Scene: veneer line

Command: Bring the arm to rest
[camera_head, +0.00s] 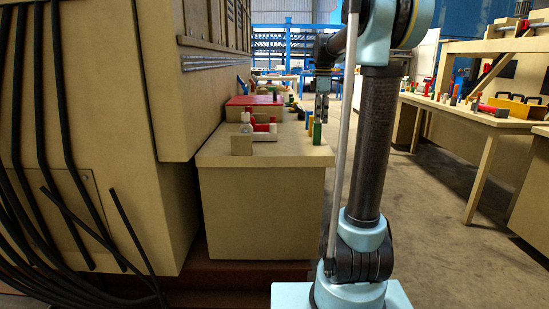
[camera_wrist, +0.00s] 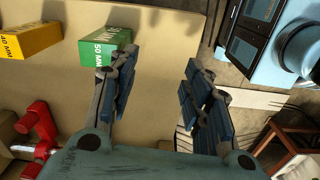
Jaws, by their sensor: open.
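My gripper (camera_head: 321,107) hangs from my arm above the right edge of the tan bench (camera_head: 263,160) in the head view. In the wrist view my gripper (camera_wrist: 160,95) shows two blue-padded fingers set wide apart with nothing between them. A green block (camera_wrist: 103,47) with white lettering lies just left of the left finger; in the head view the green block (camera_head: 317,132) stands near the bench's right edge, below the gripper. I cannot tell whether finger and block touch.
A yellow block (camera_wrist: 28,40) and a red clamp-like tool (camera_wrist: 38,128) lie farther left on the bench. A red box (camera_head: 254,101) sits at the bench's back. A large tan machine (camera_head: 185,80) stands at left. A cluttered workbench (camera_head: 480,113) stands at right across open floor.

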